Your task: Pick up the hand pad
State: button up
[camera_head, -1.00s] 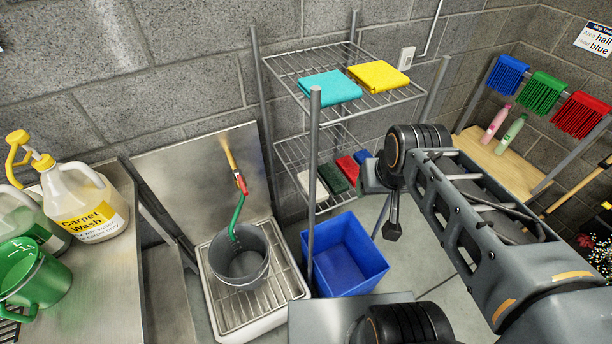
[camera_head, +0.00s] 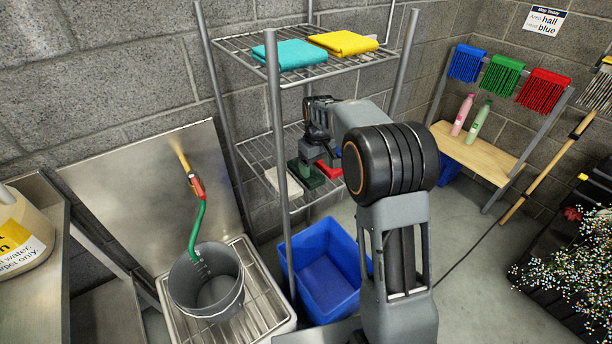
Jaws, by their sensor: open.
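Several hand pads lie in a row on the lower wire shelf (camera_head: 250,152). A white pad (camera_head: 283,183) is at the left, a dark green pad (camera_head: 307,176) beside it, and a red pad (camera_head: 329,170) to the right. The blue pad is hidden behind my arm. My gripper (camera_head: 318,163) is open and reaches in over the shelf, just above the green and red pads. It covers part of both. I cannot tell whether its fingers touch a pad.
The upper shelf with a teal cloth (camera_head: 288,54) and a yellow cloth (camera_head: 343,42) is above my gripper. A shelf post (camera_head: 278,150) stands to its left. A blue bin (camera_head: 325,270) is below, and a grey bucket (camera_head: 206,282) stands left.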

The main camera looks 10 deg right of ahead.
aim_at(316, 180)
jog(key=shift+w+d+f, duration=0.1)
jog(key=shift+f, duration=3.05)
jog(key=c, duration=0.7)
jog(key=shift+r, duration=0.1)
jog(key=shift+r, duration=0.5)
jog(key=shift+s+d+r, duration=0.1)
jog(key=shift+s+r, duration=0.1)
jog(key=shift+r, duration=0.4)
jog(key=shift+s+d+r, duration=0.1)
jog(key=shift+s+r, duration=0.1)
jog(key=shift+r, duration=0.4)
jog(key=s+d+b, duration=0.1)
jog(key=s+d, duration=0.2)
jog(key=s, duration=0.5)
jog(key=s+d, duration=0.3)
jog(key=s, duration=0.4)
jog(key=shift+s+d+b, duration=0.25)
jog(key=shift+s+b, duration=0.15)
